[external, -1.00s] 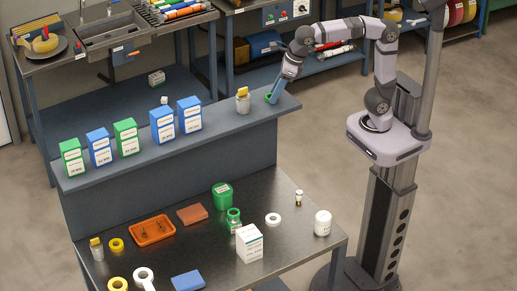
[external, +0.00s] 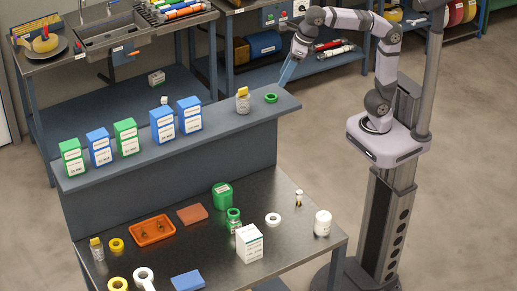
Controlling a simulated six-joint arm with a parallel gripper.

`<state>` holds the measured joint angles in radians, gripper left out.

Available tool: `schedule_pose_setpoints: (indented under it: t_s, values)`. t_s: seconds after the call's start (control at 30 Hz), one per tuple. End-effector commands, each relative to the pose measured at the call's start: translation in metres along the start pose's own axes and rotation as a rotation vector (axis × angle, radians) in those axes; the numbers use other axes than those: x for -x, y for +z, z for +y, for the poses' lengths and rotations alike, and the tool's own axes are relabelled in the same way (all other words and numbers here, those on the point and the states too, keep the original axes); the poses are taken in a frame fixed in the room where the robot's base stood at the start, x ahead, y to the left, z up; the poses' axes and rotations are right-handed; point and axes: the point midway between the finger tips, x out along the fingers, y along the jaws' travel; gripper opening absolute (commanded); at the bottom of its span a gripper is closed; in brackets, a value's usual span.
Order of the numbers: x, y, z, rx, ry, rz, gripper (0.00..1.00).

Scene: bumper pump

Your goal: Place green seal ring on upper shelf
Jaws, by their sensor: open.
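The green seal ring (external: 271,98) lies flat on the upper shelf (external: 215,140), near its right end, just right of a yellow-capped jar (external: 243,100). My gripper (external: 286,75) is open and empty, above and a little to the right of the ring, apart from it. Its blue fingers point down toward the shelf's right end.
Several green and blue boxes (external: 126,137) stand along the shelf to the left. The lower table holds a green-lidded jar (external: 233,221), a white box (external: 249,243), a white ring (external: 273,219), an orange tray (external: 152,230) and a white bottle (external: 322,223).

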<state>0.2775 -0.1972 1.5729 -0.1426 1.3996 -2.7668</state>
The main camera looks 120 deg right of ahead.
Motion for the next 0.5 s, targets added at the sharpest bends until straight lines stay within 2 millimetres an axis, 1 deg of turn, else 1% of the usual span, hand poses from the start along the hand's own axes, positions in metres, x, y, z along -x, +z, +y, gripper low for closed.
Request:
schedule_pose_setpoints:
  t_s: [0.03, 0.1, 0.2, 0.33, 0.5]
  values:
    - [0.008, 0.0, 0.001, 0.001, 0.002, -0.004, 0.51]
    - [0.018, 0.0, 0.0, 0.001, 0.001, -0.002, 0.51]
    - [0.029, 0.0, 0.0, 0.0, 0.0, -0.001, 0.51]
    - [0.036, 0.0, 0.0, 0.0, 0.0, 0.0, 0.51]
    - [0.039, 0.0, 0.0, 0.0, -0.001, 0.001, 0.51]
